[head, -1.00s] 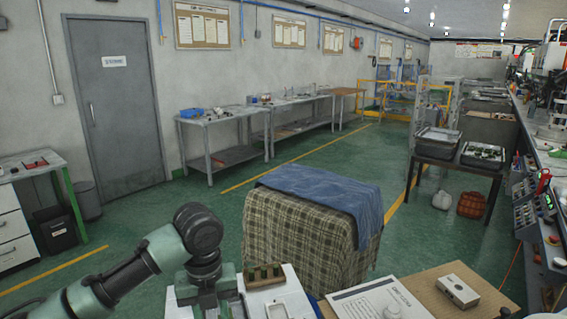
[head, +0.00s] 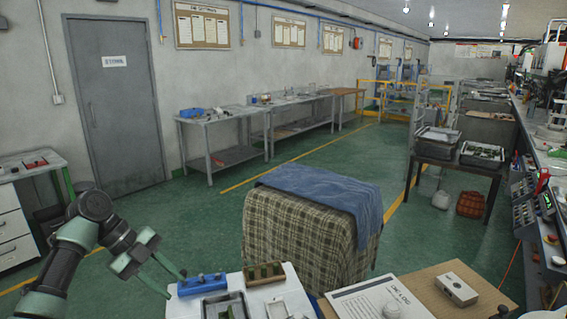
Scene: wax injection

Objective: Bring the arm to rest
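My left arm (head: 97,207) comes in from the lower left, bent at a dark elbow-like joint. Its green gripper (head: 178,284) points down to the right, with two fingers apart and nothing between them. The fingertips are just left of a blue block with pegs (head: 203,285) on a white surface (head: 291,296). A brown and green slotted block (head: 264,274) sits right of the blue one. A grey tray (head: 226,306) with something greenish in it lies in front, cut by the lower edge. My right gripper is not in view.
A printed sheet (head: 376,299) and a white box (head: 457,290) lie on a brown board at right. A stand under a plaid cloth (head: 300,235) and blue cloth (head: 320,192) is just beyond. Open green floor (head: 190,225) lies left of it.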

